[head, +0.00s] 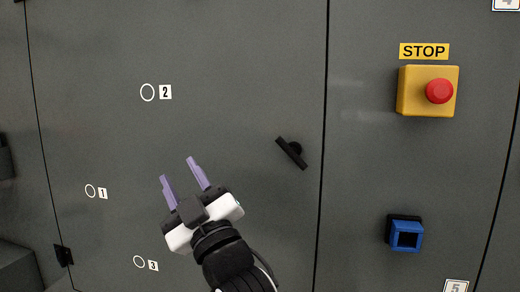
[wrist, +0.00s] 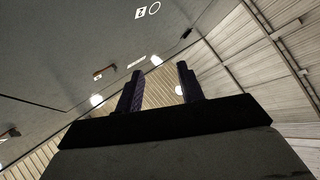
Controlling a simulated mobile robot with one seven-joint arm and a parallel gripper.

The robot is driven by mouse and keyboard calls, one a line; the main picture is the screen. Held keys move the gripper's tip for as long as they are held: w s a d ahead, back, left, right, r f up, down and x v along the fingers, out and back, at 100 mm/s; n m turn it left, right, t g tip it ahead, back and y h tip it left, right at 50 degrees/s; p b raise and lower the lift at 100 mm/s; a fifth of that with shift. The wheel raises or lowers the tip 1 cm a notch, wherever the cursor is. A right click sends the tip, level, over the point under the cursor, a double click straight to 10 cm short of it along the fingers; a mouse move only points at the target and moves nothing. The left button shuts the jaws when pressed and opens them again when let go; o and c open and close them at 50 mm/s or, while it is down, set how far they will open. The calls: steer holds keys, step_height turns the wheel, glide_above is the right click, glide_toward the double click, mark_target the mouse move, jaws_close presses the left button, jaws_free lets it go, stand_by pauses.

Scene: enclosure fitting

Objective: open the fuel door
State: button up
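A large grey door panel (head: 230,60) fills the left and middle of the head view, bounded by dark seams. No label reading "fuel" shows, so I cannot tell for sure that it is the fuel door. A black bar handle (head: 291,153) sits on it, tilted, near the right seam. My gripper (head: 177,168) has two purple fingers, spread apart with nothing between them. It is left of the handle and apart from it. In the wrist view the open fingers (wrist: 160,70) also show empty, with a grey panel (wrist: 60,45) at upper left.
A yellow box with a red stop button (head: 439,91) and a blue square fixture (head: 406,235) are on the panel to the right. Numbered circles 1, 2 (head: 147,92) and 3 mark the door. A black fitting (head: 63,255) sits at the left seam.

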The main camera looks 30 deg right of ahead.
steer(key=s+d+m+g+h, duration=0.2)
steer(key=s+d+h, duration=0.3)
steer(key=d, duration=0.5)
steer(key=g+h, duration=0.2)
steer(key=h, duration=0.2)
glide_toward(292, 154)
steer(key=shift+m, duration=0.5)
steer(key=p+x, duration=0.5)
steer(key=x, duration=0.5)
steer(key=shift+s+r+p, duration=0.1)
steer(key=shift+p, duration=0.3)
steer(key=shift+w+d, duration=0.15)
steer(key=shift+w, duration=0.35)
jaws_close()
